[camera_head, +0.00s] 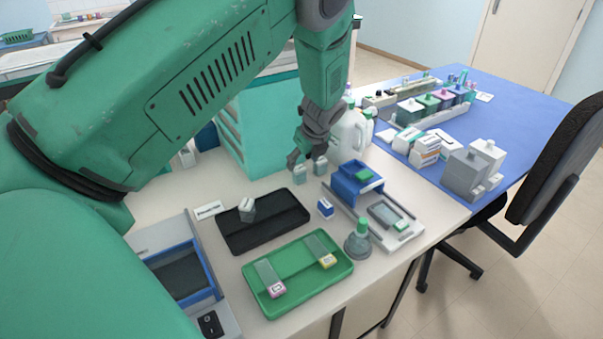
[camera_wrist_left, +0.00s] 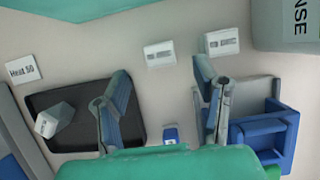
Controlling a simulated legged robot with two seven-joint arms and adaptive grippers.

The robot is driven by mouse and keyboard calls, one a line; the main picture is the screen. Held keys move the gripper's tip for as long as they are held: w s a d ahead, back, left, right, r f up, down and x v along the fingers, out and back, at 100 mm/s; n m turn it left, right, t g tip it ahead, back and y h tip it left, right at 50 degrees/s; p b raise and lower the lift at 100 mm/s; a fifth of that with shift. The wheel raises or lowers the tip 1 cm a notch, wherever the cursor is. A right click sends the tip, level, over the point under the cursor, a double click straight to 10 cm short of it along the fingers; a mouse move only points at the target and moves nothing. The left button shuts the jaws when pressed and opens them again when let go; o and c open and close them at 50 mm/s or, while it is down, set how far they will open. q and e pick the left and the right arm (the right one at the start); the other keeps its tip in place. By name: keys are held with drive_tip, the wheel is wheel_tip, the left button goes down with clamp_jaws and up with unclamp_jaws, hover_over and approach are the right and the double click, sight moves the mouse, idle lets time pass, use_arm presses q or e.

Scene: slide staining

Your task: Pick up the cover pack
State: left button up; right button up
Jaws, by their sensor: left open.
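A small blue-and-white box (camera_head: 325,208), which looks like the cover pack, stands on the pale table between the black tray and the blue-topped device. It also shows in the left wrist view (camera_wrist_left: 170,134), low in the picture between the finger bases. My left gripper (camera_head: 308,157) is open and empty above the table, behind the small box and apart from it. Its two fingers (camera_wrist_left: 163,80) are spread wide in the left wrist view. My right gripper is not in view.
Two small pale blocks (camera_wrist_left: 159,53) (camera_wrist_left: 222,42) stand behind the box. A black tray (camera_head: 285,222) holds another block. A green tray (camera_head: 332,277) with slides, a flask (camera_head: 358,244) and the blue-topped device (camera_head: 347,190) stand close around. A white jug (camera_head: 347,137) stands behind.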

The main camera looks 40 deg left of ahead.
sight(300, 168)
use_arm(q)
drive_tip(key=x, duration=0.3)
drive_tip(key=shift+w+a+r, duration=0.1)
drive_tip(key=shift+a+r, duration=0.1)
drive_tip(key=shift+a, duration=0.1)
drive_tip(key=shift+a+f, duration=0.45)
drive_tip(key=shift+f, duration=0.1)
drive_tip(key=shift+w+f+p, duration=0.15)
drive_tip(key=shift+f+p, duration=0.1)
drive_tip(key=shift+f, duration=0.65)
drive_tip(key=shift+w+f+p, duration=0.2)
drive_tip(key=shift+f, duration=0.65)
drive_tip(key=shift+s+a, duration=0.1)
drive_tip(key=shift+a, duration=0.1)
drive_tip(key=shift+c, duration=0.4)
drive_tip(key=shift+a+f, duration=0.1)
drive_tip(key=shift+a, duration=0.15)
drive_tip(key=c, duration=1.1)
